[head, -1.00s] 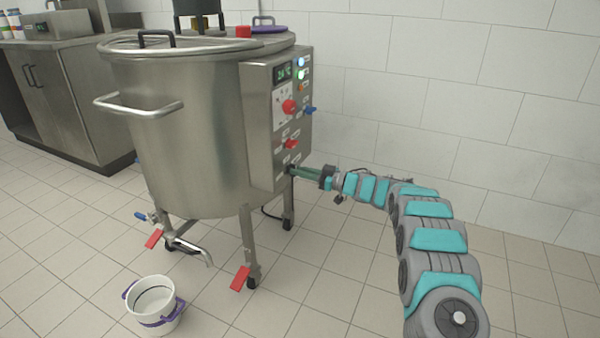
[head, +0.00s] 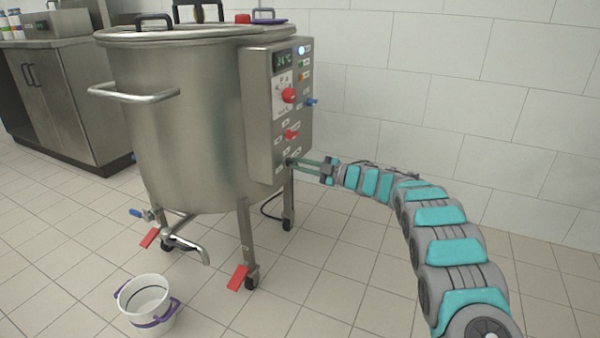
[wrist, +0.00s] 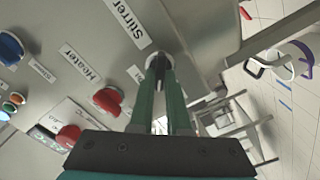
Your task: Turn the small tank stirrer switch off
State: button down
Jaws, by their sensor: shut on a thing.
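The small tank's stirrer switch (wrist: 156,58) is a small dark knob beside the "Stirrer" label (wrist: 126,22) on the steel control panel (head: 262,120). My gripper (wrist: 161,68) is shut on it, one green finger on each side. The fingers hide much of the knob. In the head view my gripper (head: 295,162) reaches the low right part of the panel from the right, with its two fingers showing one above the other. On the panel, the top lamp (head: 302,50) glows bluish white and the green lamp (head: 304,63) below it looks dim.
A red heater knob (wrist: 107,100) is near my fingers, with another red knob (wrist: 68,136) and a blue one (wrist: 10,48) further off. A white bucket (head: 146,302) stands on the floor below the tank tap (head: 190,238).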

jog(key=n+b, duration=0.4)
jog(key=shift+f+n, duration=0.3)
jog(key=shift+f, duration=0.1)
jog(key=shift+s+r+n+b, duration=0.1)
jog(key=shift+n+b, duration=1.1)
jog(key=shift+n, duration=0.3)
jog(key=c, duration=0.9)
grip_release()
jog(key=shift+r, duration=0.1)
jog(key=shift+p+v, duration=0.3)
jog(key=shift+v, duration=3.6)
